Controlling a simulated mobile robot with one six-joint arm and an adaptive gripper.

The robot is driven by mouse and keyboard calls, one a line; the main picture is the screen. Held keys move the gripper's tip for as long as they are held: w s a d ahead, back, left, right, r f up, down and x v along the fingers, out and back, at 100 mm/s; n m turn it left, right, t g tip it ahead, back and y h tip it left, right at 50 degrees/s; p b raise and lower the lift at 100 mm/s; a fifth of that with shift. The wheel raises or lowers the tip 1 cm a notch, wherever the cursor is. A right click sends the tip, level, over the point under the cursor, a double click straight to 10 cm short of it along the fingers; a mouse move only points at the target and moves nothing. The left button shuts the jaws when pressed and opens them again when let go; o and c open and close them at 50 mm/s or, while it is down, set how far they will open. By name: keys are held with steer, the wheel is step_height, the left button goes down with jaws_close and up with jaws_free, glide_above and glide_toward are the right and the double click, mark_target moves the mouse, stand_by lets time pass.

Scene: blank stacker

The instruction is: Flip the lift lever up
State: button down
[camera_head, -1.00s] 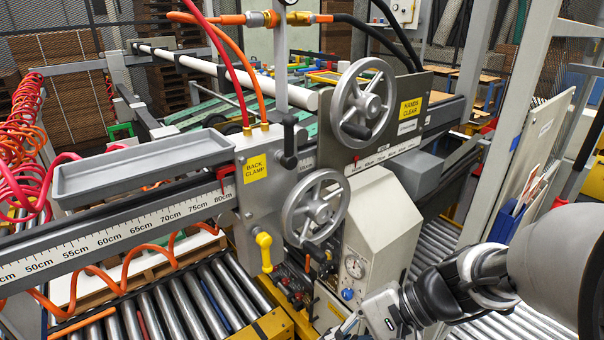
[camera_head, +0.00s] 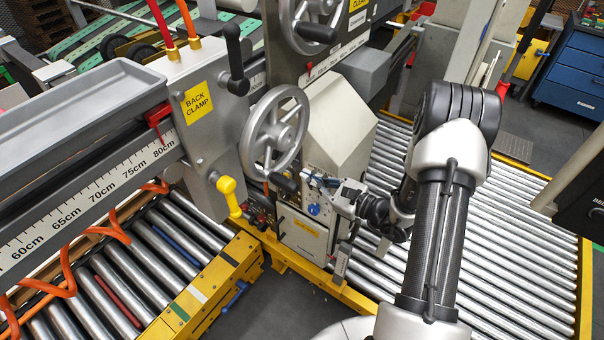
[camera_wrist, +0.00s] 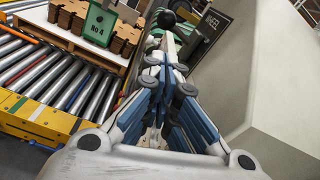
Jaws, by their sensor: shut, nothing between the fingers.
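My gripper (camera_head: 312,180) is shut and empty in front of the beige housing of the machine. In the wrist view its fingers (camera_wrist: 166,48) come together just below a black ball knob (camera_wrist: 167,18). The knob appears to be on a lever, but its shaft is mostly hidden by the fingertips. I cannot tell whether they touch. In the head view the lift lever cannot be made out for certain. Small dark and red controls (camera_head: 262,212) sit left of my gripper.
A spoked handwheel (camera_head: 275,132) with a dark handle is close above and left of my gripper. A yellow-knobbed handle (camera_head: 229,196) hangs by the back clamp plate (camera_head: 197,103). The beige housing (camera_head: 338,118) stands behind. Roller conveyors (camera_head: 470,235) spread to the right.

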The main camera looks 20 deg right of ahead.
steer(key=b+x, duration=0.1)
steer(key=x, duration=0.7)
steer(key=shift+s+a+r+m, duration=0.15)
steer(key=shift+a+r+m, duration=0.15)
steer(key=shift+r+m, duration=0.35)
steer(key=shift+d+r, duration=0.15)
